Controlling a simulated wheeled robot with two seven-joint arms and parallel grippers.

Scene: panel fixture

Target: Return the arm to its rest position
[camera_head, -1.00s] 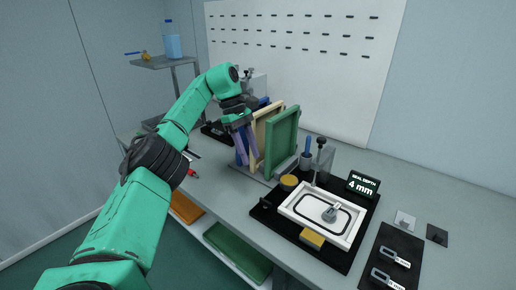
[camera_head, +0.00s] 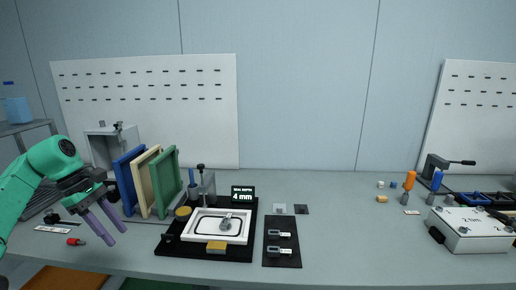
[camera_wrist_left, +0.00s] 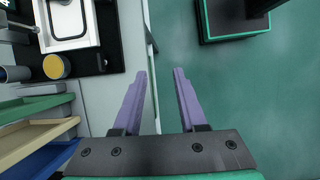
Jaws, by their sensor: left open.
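My left gripper (camera_head: 106,229) is open and empty at the left of the bench in the head view, its purple fingers pointing down near the front edge. In the left wrist view its two fingers (camera_wrist_left: 160,98) are spread with nothing between them, over the bench's front edge and the green floor. A rack of upright panels, blue (camera_head: 128,181), cream (camera_head: 143,183) and green (camera_head: 164,182), stands just right of the gripper, apart from it. My right gripper shows in neither view.
A black fixture board (camera_head: 174,246) holds a white framed panel (camera_head: 190,226) right of the rack. A display (camera_head: 243,192) reads 4 mm. A red-tipped tool (camera_head: 76,242) lies near the left gripper. A white box (camera_head: 474,230) stands far right.

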